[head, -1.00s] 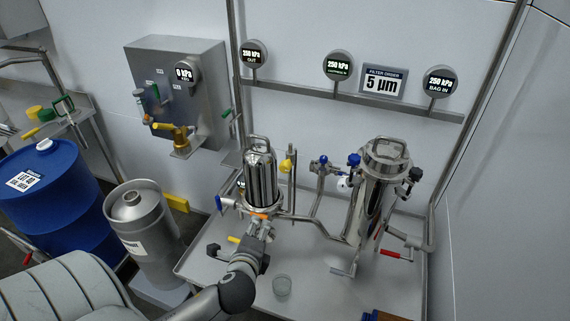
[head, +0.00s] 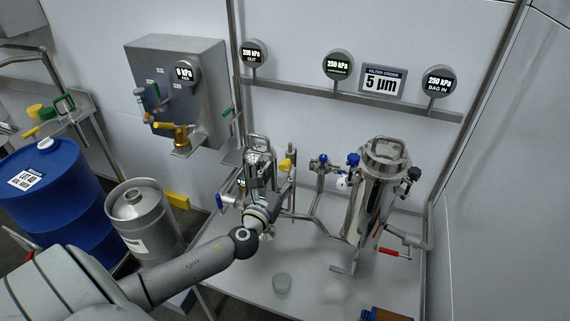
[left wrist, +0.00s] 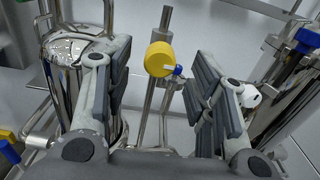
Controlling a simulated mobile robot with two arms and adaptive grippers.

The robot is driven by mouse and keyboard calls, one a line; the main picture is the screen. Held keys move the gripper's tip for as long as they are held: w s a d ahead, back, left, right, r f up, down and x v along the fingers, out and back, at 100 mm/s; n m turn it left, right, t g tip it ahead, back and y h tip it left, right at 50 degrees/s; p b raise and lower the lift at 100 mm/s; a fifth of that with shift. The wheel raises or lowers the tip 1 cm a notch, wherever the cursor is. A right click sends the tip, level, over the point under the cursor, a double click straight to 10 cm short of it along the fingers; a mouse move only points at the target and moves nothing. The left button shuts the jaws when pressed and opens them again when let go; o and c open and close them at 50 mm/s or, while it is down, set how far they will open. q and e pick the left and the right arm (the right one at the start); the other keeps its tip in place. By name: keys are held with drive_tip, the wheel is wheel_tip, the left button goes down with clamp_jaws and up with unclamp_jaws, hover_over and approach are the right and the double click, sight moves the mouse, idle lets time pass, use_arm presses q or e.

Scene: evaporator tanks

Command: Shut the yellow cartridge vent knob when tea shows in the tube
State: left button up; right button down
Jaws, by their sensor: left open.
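The yellow vent knob (head: 286,165) sits near the top of a thin upright pipe, right of the steel cartridge housing (head: 260,147). My left gripper (head: 271,182) is in front of the housing and partly hides it. In the left wrist view my left gripper (left wrist: 163,70) is open and empty. The yellow knob (left wrist: 159,58) shows between its fingers, apart from both. The housing (left wrist: 68,62) is behind the left finger. I cannot make out tea in any tube. My right gripper is not in view.
A taller steel housing (head: 378,195) with blue and black knobs and a red-handled valve (head: 396,253) stands at right. A blue drum (head: 50,205) and steel keg (head: 140,215) stand at left.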

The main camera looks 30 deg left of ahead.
sight(283, 168)
use_arm(q)
drive_tip(key=shift+x, duration=2.4)
drive_tip(key=shift+d, duration=0.1)
drive_tip(key=c, duration=1)
